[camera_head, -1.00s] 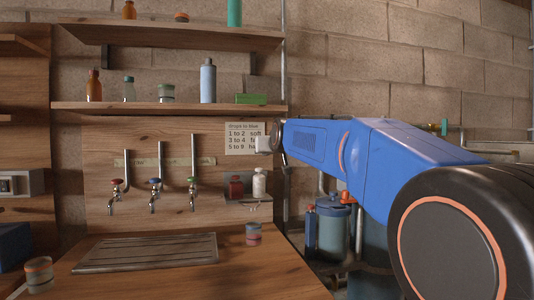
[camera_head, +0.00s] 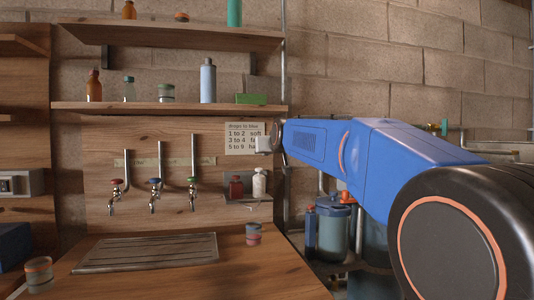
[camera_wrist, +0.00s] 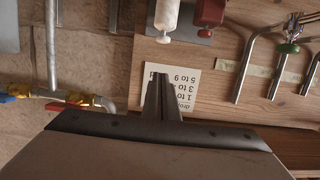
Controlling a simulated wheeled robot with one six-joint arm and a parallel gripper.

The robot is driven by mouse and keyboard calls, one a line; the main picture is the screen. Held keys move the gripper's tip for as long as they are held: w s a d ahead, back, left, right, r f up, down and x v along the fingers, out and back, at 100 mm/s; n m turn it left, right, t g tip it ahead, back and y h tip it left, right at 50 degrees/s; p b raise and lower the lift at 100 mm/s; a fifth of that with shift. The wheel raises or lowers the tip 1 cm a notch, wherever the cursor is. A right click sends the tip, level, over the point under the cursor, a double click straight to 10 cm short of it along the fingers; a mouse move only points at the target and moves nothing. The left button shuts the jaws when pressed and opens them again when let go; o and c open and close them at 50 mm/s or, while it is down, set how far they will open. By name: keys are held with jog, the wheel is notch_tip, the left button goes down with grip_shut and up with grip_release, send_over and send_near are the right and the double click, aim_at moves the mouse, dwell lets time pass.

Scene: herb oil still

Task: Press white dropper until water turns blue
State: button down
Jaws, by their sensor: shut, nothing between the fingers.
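The white dropper (camera_head: 259,184) stands upright in a small wall bracket (camera_head: 247,201), beside the red dropper (camera_head: 236,187). Both also show at the top of the wrist view, the white one (camera_wrist: 167,18) to the left of the red one (camera_wrist: 210,12). My gripper (camera_head: 263,145) is above the white dropper, apart from it, and partly hides the card behind. In the wrist view its fingers (camera_wrist: 162,82) are together and empty. A small jar (camera_head: 253,233) with a reddish-purple band stands on the counter below the bracket. I cannot make out blue water in it.
A card (camera_head: 243,134) headed "drops to blue" hangs on the back panel. Three taps (camera_head: 154,190) are left of the droppers, above a slatted drain board (camera_head: 150,252). Another jar (camera_head: 39,273) stands at front left. A shelf (camera_head: 170,107) with bottles is above.

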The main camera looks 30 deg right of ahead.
jog(key=shift+w+d+r, duration=0.1)
jog(key=shift+w+r, duration=0.45)
send_over(259, 170)
jog(key=f, duration=0.2)
jog(key=shift+s+f, duration=0.3)
jog(key=shift+s, duration=0.1)
jog(key=shift+s+f, duration=0.1)
jog(key=shift+f, duration=1.8)
